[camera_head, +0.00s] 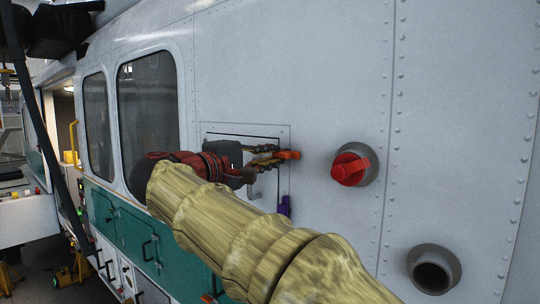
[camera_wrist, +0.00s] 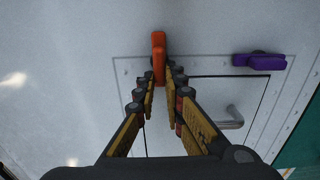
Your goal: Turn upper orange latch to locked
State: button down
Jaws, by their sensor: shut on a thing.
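The upper orange latch (camera_head: 288,154) sits at the right edge of a small hatch door (camera_head: 270,184) in the grey fuselage wall and lies about level. My gripper (camera_head: 264,157) reaches it from the left, with its fingers closed in around the latch's near end. In the wrist view the orange latch (camera_wrist: 158,50) stands lengthwise between the fingertips (camera_wrist: 160,78), its far end sticking out beyond them. The lower purple latch (camera_head: 284,206) is upright and apart from my gripper; it lies crosswise in the wrist view (camera_wrist: 260,61). The fingers hide part of the hatch door.
A metal handle (camera_wrist: 232,118) is on the hatch door beside my fingers. A red knob (camera_head: 350,168) sticks out of the wall to the right of the latch. A round pipe opening (camera_head: 433,272) is lower right. The wall between latch and knob is bare.

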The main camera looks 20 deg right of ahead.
jog(key=c, duration=1.9)
grip_release()
jog(key=v, duration=1.2)
